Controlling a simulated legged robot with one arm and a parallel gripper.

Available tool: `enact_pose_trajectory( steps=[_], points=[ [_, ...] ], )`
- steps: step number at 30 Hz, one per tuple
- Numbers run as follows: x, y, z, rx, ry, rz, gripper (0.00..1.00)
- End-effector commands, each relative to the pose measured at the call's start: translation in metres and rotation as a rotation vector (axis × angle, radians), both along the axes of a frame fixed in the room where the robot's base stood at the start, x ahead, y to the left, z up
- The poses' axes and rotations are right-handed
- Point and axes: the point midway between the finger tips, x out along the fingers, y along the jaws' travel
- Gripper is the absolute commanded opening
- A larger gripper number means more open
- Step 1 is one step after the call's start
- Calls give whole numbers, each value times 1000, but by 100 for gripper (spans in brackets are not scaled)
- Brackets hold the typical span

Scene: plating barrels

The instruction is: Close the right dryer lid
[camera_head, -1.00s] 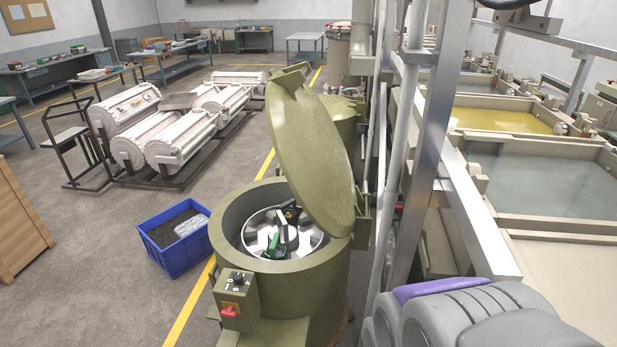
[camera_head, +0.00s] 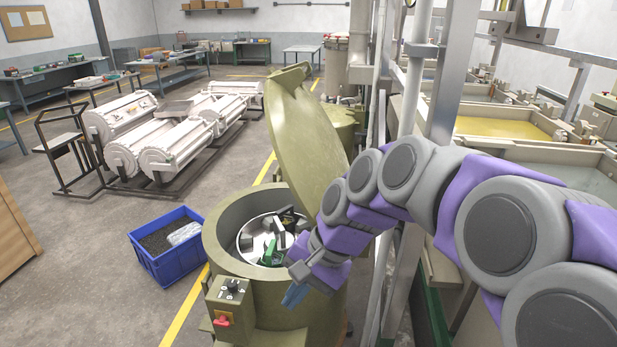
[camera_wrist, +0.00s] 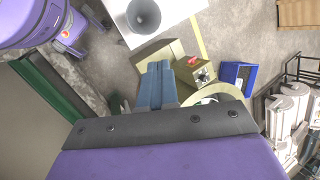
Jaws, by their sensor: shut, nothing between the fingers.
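The near olive-green dryer (camera_head: 270,300) stands in the middle of the head view, with its round lid (camera_head: 306,128) tilted up and open on its right side. Inside is a shiny metal basket (camera_head: 262,238) with dark and green parts. A control box (camera_head: 230,300) with a red switch is on its front; it also shows in the wrist view (camera_wrist: 196,70). My gripper (camera_head: 293,296) is at the dryer's front right, outside the lid and apart from it as far as I can tell. Its blue fingers (camera_wrist: 157,85) lie together, empty, in the wrist view.
A blue bin (camera_head: 168,246) with dark pieces stands on the floor left of the dryer. A second olive dryer (camera_head: 345,120) is behind the lid. A metal frame post (camera_head: 445,80) and tanks (camera_head: 510,125) stand at the right. White barrels (camera_head: 140,150) are at the left.

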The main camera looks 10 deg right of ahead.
Motion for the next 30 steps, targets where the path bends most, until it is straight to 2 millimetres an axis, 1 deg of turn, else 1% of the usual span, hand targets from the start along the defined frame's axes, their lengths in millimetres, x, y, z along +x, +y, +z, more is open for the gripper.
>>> enact_pose_trajectory(
  steps=[1, 2, 3, 5, 6, 8, 9, 11, 12, 14, 15, 17, 18, 21, 24, 27, 30],
  points=[
    [27, 1, -6, 56, 15, -69, 0],
    [41, 0, -4, 87, 25, -114, 0],
    [61, -1, -1, 131, 40, -175, 0],
    [90, -5, 5, 193, 64, -266, 0],
    [108, -9, 8, 236, 86, -328, 0],
    [137, -17, 15, 296, 112, -422, 0],
    [155, -23, 18, 335, 136, -485, 0],
    [183, -35, 24, 391, 167, -582, 0],
    [200, -44, 26, 430, 191, -647, 0],
    [226, -62, 29, 485, 223, -745, 0],
    [242, -76, 30, 521, 244, -811, 0],
    [263, -95, 28, 569, 276, -903, 0],
    [276, -110, 27, 598, 292, -963, 0],
    [299, -142, 23, 659, 330, -1086, 0],
    [313, -167, 20, 704, 357, -1175, 0],
    [321, -182, 16, 728, 370, -1229, 0],
    [325, -186, 14, 738, 376, -1250, 0]
  ],
)
